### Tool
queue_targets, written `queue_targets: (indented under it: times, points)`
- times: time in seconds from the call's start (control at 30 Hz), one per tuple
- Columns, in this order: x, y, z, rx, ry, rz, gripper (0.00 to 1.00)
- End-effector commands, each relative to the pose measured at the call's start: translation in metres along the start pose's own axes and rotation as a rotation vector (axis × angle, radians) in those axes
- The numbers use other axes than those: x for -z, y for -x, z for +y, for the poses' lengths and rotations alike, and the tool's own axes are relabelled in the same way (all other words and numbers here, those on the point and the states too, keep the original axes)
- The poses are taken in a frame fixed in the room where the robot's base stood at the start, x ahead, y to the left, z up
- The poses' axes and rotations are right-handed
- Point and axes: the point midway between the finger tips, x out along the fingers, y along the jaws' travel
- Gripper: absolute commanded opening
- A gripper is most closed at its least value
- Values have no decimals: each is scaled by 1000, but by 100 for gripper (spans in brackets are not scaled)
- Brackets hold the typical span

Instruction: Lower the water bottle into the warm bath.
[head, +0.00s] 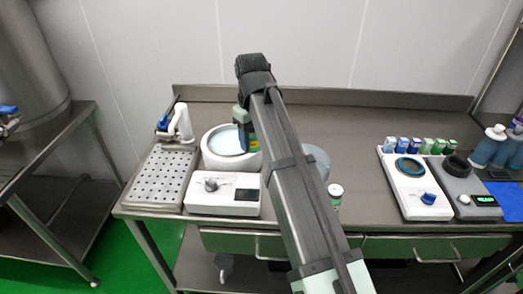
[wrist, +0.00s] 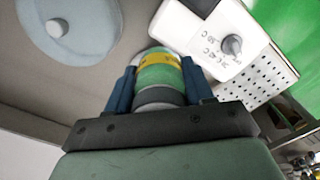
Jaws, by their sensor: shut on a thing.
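The warm bath (head: 214,154) is a white round basin with pale blue water, behind a white control box with a dial. My gripper (head: 243,118) is at the right side of the basin in the head view. It is shut on the water bottle (head: 253,140), which has a green and yellow band. In the wrist view the bottle (wrist: 160,76) sits between the two blue fingers, with its dark grey band toward the palm. The bottle's far end is hidden, so I cannot tell whether it touches the water. My arm covers part of the bottle and the basin's right side.
The control box (head: 224,203) stands in front of the basin. A perforated drain tray (head: 160,178) and a white tap (head: 182,122) are at the left. A grey round vessel (head: 318,160) and a small green-labelled jar (head: 335,194) are right of my arm. Two devices (head: 405,185) stand farther right.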

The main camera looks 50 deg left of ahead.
Motion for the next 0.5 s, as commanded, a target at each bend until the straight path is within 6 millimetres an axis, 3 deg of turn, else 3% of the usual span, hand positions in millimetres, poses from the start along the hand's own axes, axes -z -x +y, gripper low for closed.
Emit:
queue_targets:
  times: [0.03,0.5]
  points:
    - [12,4,3,0,1,0,18]
    - [86,5,12,0,0,0,18]
